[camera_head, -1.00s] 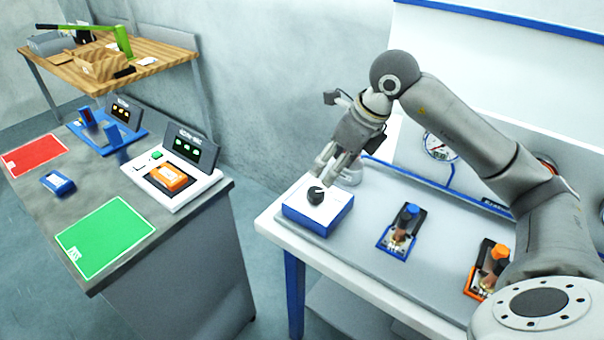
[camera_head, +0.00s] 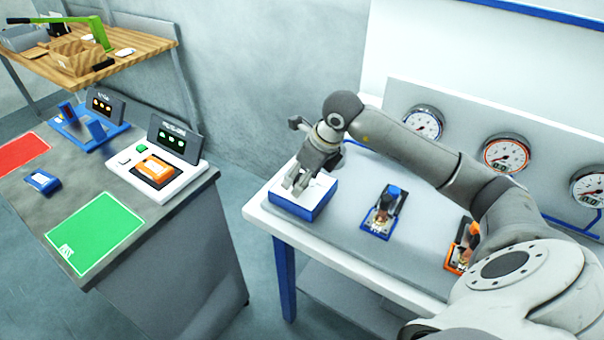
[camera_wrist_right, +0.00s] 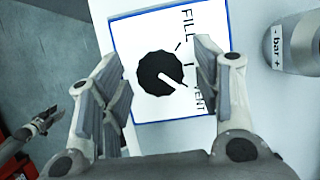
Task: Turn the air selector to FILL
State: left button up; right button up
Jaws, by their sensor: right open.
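The air selector is a white-topped box with blue sides (camera_head: 312,207) at the near left corner of the white bench. Its black round knob (camera_wrist_right: 152,68) shows in the right wrist view, with a white pointer line aimed lower right, toward the VENT lettering. The FILL lettering (camera_wrist_right: 175,24) is above it on the panel. My right gripper (camera_head: 296,182) is over the box, pointing down, and hides the knob in the head view. In the wrist view the right gripper (camera_wrist_right: 160,78) is open, one finger on each side of the knob; contact cannot be told.
A blue fixture (camera_head: 381,217) and an orange one (camera_head: 460,251) stand to the right on the bench. Several gauges (camera_head: 505,154) line the back panel. A grey cylinder marked bar (camera_wrist_right: 300,42) is close beside the box. A gap separates the grey table (camera_head: 160,225) at left.

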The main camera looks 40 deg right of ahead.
jog(key=shift+c, duration=1.8)
jog(key=c, duration=0.6)
jog(key=shift+w+d+f+n+y+b, duration=0.1)
jog(key=shift+n+y+b, duration=0.1)
jog(key=shift+n+b, duration=0.45)
jog(key=shift+d+n+y+b, duration=0.1)
jog(key=shift+n+y+b, duration=0.1)
jog(key=shift+n+b, duration=0.45)
jog(key=shift+c, duration=0.2)
jog(key=n+g+y+b, duration=0.1)
jog(key=n+b, duration=0.1)
jog(key=n, duration=0.1)
jog(key=shift+n, duration=0.3)
jog(key=n+g+b, duration=0.1)
jog(key=n, duration=0.2)
jog(key=n+g+y, duration=0.1)
jog(key=n, duration=0.2)
jog(key=shift+w+g+b, duration=0.2)
jog(key=shift+g+b, duration=0.1)
jog(key=shift+b, duration=0.1)
pick_arm(q)
notch_tip(320, 180, down, 8)
jog(key=s+b, duration=0.1)
jog(key=shift+s, duration=0.3)
pick_arm(e)
jog(key=n+g, duration=0.1)
jog(key=n, duration=0.2)
jog(key=n+g, duration=0.1)
jog(key=n, duration=0.1)
jog(key=shift+n, duration=0.4)
